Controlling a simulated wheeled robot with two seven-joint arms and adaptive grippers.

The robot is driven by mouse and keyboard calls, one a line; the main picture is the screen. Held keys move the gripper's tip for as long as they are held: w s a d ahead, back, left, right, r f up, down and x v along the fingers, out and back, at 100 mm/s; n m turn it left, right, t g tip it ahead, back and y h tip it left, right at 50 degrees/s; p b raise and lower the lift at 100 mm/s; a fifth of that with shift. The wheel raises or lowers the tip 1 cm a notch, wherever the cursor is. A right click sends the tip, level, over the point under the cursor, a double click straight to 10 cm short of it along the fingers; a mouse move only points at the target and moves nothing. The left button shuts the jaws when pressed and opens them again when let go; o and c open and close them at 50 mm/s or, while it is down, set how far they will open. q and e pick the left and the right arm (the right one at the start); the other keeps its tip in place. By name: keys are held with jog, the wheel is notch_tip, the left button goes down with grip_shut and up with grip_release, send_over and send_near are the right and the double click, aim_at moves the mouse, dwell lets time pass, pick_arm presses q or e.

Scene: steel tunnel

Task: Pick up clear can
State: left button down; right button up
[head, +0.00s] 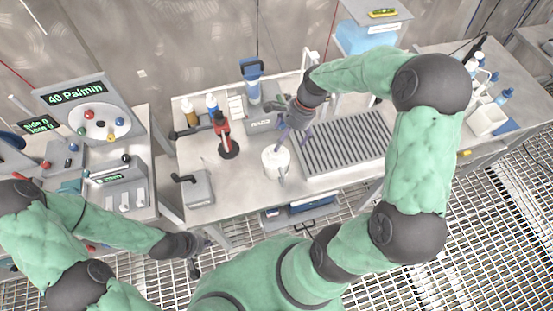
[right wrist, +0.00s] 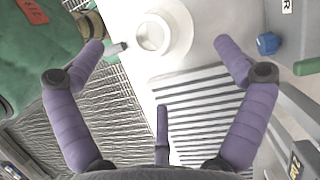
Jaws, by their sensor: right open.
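A pale, whitish round can (head: 275,160) stands upright on the steel worktop, left of the ribbed grey rack. In the right wrist view the can (right wrist: 177,32) shows from above with a round opening, beyond and between the spread purple fingers. My right gripper (head: 284,133) is open and empty, just behind and above the can in the head view; it also shows in the right wrist view (right wrist: 160,55). My left gripper (head: 198,257) hangs low in front of the bench, far from the can; its finger state is unclear.
The ribbed rack (head: 342,143) lies right of the can. A red-and-black stand (head: 225,138) is to its left, with bottles (head: 212,104) behind. A blue-topped device (head: 252,80) stands at the back.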

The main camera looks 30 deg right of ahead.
aim_at(278, 166)
jog(key=x, duration=0.2)
jog(key=shift+a+f, duration=0.15)
jog(key=shift+f, duration=0.1)
jog(key=shift+a+f+b, duration=0.1)
jog(key=shift+f+b, duration=0.2)
jog(key=shift+f, duration=0.15)
jog(key=b+x, duration=0.1)
jog(key=x, duration=0.4)
jog(key=shift+s, duration=0.1)
jog(key=c, duration=1.5)
jog(key=shift+o, duration=0.2)
